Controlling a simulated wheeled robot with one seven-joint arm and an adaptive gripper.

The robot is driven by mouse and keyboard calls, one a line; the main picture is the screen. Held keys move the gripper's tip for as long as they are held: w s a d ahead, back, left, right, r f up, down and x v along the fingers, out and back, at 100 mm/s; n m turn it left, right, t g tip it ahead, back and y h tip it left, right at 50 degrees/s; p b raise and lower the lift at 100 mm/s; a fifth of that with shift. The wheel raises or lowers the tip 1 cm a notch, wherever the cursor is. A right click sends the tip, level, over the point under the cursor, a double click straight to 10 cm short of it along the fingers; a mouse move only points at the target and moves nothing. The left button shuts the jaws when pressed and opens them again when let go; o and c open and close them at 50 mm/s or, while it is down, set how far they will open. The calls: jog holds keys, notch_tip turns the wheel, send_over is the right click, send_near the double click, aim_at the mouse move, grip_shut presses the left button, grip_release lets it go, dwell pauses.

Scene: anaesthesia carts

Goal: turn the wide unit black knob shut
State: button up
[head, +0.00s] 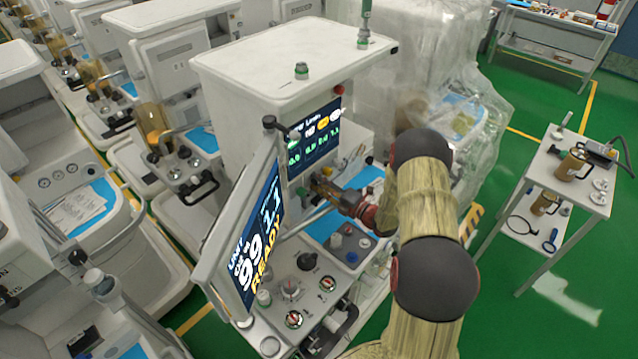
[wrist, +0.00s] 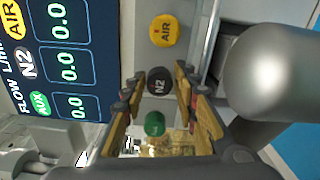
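The black knob marked N2 (wrist: 159,81) sits on the wide unit's front panel between a yellow AIR knob (wrist: 165,30) and a green knob (wrist: 154,123) in the wrist view. My gripper (wrist: 157,88) is open, with one finger on each side of the black knob. I see a gap at each side of it; whether a fingertip touches it I cannot tell. In the head view my gripper (head: 322,190) is at the front of the wide unit (head: 235,100), under its flow screen (head: 315,138), and the black knob is not clearly visible there.
The flow screen (wrist: 62,60) beside the knobs reads 0.0 on each visible line. A tilted monitor (head: 245,238) reading READY stands left of my arm. A plastic-covered unit (head: 440,65) is behind my arm. A side trolley (head: 570,185) stands right, with green floor between.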

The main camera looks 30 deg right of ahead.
jog(key=v, duration=1.2)
jog(key=shift+s+d, duration=0.1)
jog(key=shift+d, duration=0.1)
jog(key=shift+r, duration=0.15)
